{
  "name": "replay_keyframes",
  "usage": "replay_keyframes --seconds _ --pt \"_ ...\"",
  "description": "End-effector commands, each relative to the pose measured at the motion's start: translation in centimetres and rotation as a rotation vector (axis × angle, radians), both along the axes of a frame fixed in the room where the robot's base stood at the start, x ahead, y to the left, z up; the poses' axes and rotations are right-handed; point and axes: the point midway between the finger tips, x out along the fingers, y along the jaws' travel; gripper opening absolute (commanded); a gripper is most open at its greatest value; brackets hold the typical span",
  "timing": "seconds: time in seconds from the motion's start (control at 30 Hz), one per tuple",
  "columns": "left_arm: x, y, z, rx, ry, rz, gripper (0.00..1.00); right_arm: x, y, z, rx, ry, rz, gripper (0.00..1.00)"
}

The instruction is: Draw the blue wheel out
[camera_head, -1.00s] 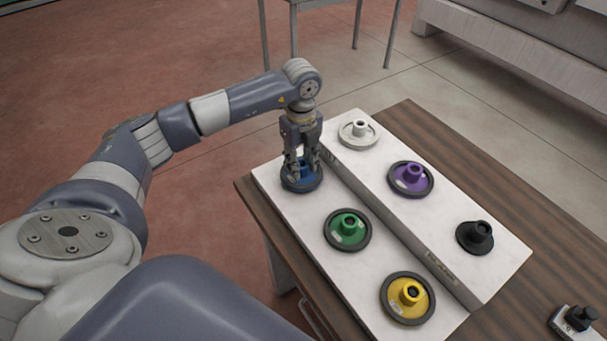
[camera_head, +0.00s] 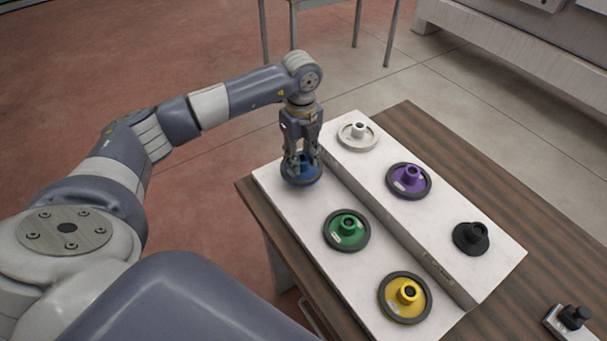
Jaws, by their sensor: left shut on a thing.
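The blue wheel (camera_head: 301,178) is a disc with a dark rim and a central hub, at the far left end of the white stepped rack (camera_head: 283,199). My left gripper (camera_head: 301,164) comes down on it from above, shut on its hub. The fingers hide most of the hub. The wheel seems raised slightly off the rack's lower step, though the gap beneath is hard to see. My right gripper is not in view.
On the same step sit a green wheel (camera_head: 346,230) and a yellow wheel (camera_head: 405,297). The higher step holds a white wheel (camera_head: 357,135), a purple wheel (camera_head: 408,181) and a black wheel (camera_head: 471,238). A small black-knobbed part (camera_head: 572,318) stands on the wooden table (camera_head: 520,250).

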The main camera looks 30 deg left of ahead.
Motion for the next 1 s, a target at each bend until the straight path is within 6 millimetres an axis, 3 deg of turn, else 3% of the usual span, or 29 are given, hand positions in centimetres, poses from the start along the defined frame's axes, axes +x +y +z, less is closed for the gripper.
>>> replay_keyframes --seconds 0.6,1.0 --pt "0.0 0.0 3.3 0.0 -0.001 0.0 0.0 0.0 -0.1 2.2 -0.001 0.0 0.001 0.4" --pt "0.0 0.0 3.5 0.0 -0.001 0.0 0.0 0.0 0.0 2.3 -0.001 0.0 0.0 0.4"
